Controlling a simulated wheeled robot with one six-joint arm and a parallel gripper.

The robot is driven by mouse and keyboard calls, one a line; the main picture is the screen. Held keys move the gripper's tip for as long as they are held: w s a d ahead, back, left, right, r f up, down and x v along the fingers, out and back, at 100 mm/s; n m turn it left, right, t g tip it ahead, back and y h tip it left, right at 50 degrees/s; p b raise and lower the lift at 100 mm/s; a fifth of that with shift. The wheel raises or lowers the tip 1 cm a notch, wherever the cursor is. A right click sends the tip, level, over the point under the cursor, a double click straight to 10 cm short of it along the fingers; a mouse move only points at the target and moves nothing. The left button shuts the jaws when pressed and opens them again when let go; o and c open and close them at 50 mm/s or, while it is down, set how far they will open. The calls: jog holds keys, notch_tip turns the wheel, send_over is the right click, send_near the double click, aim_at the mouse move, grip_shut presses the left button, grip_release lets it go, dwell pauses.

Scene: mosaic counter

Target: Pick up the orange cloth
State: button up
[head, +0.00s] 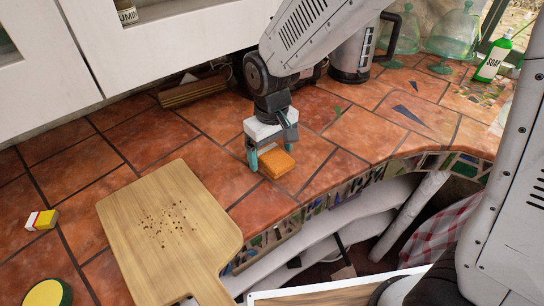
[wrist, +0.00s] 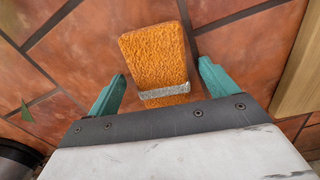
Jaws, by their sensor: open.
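The orange cloth (head: 277,163) lies on the terracotta tiles close to the counter's front edge. In the wrist view the orange cloth (wrist: 155,55) looks like a thick, rough block with a pale grey band across its near end. My gripper (head: 270,158) is pointed down over it with its teal fingers apart. In the wrist view my gripper (wrist: 160,82) has one finger on each side of the cloth's near end, with a gap showing on both sides. The cloth's nearest end is hidden behind the gripper body.
A wooden cutting board (head: 130,220) with crumbs lies to the left. A small yellow, white and red box (head: 41,220) is further left. A metal kettle (head: 352,50), glass domes (head: 452,32) and a green soap bottle (head: 492,60) stand at the back right. Tiles right of the cloth are clear.

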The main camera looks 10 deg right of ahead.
aim_at(271, 154)
jog(key=c, duration=1.1)
jog(key=shift+o, duration=0.2)
jog(key=shift+r, duration=0.6)
notch_tip(271, 154, up, 2)
jog(key=shift+r, duration=0.2)
jog(key=s+a+r, duration=0.1)
jog(key=s, duration=1.5)
jog(key=shift+r, duration=0.2)
